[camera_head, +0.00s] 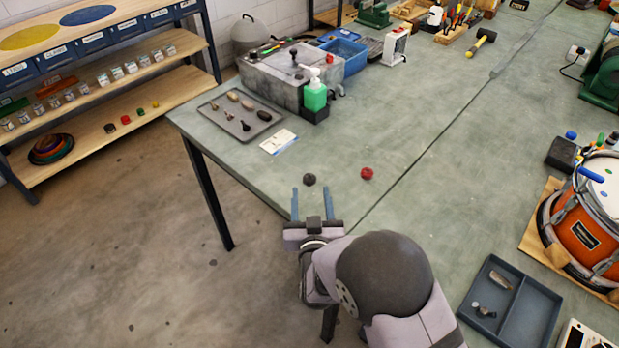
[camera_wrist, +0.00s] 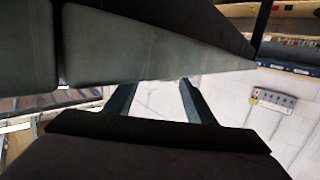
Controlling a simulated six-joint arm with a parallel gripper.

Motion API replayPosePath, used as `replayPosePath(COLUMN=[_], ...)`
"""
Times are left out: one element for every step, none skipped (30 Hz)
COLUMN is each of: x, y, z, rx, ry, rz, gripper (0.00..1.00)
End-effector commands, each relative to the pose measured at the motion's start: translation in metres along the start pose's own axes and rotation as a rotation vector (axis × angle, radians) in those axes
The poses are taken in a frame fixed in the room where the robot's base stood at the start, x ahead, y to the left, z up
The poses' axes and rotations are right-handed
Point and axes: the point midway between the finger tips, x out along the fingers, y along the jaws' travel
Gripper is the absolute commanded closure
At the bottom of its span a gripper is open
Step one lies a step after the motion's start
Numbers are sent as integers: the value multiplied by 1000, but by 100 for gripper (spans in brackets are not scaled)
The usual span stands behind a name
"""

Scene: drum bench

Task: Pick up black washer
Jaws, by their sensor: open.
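The black washer (camera_head: 309,179) shows in the head view as a small dark round piece on the green-grey bench, near its front left edge. My gripper (camera_head: 310,197) is open, with its two blue fingers apart and nothing visible between them. In the head view the fingertips appear just in front of the washer, one to each side of it; the height above the bench is hard to tell. In the wrist view my gripper's fingers (camera_wrist: 157,92) are spread and empty, and I cannot make out the washer there.
A small red piece (camera_head: 367,173) lies to the right of the washer. A grey tray with small parts (camera_head: 226,137) and a white card (camera_head: 279,141) lie farther back left. An orange drum (camera_head: 580,236) and a divided tray (camera_head: 520,312) are at right.

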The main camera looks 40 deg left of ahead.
Motion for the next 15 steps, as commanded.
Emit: replayPosePath(x=[0, 0, 1, 2, 4, 6, 9, 12, 16, 19, 23, 27, 30, 34, 38], y=[0, 0, 0, 0, 0, 0, 0, 1, 1, 1, 0, 0, 0, 0, 0], z=[0, 0, 0, 0, 0, 0, 0, 0, 0, 0, 0, 0, 1, 1, 2], rx=[-1, -1, -1, -1, -1, -1, -1, -1, -1, -1, -1, -1, -1, 0, 0], ry=[-1, -1, -1, -1, -1, 0, 0, 0, -1, -1, -1, -1, -1, 0, -1], rz=[0, 0, 0, 0, 0, 1, 1, 1, 1, 1, 1, 1, 1, 1, 1], gripper=[50, 50, 50, 50, 50, 50, 50, 50, 50, 50, 50, 50, 50, 50, 50])
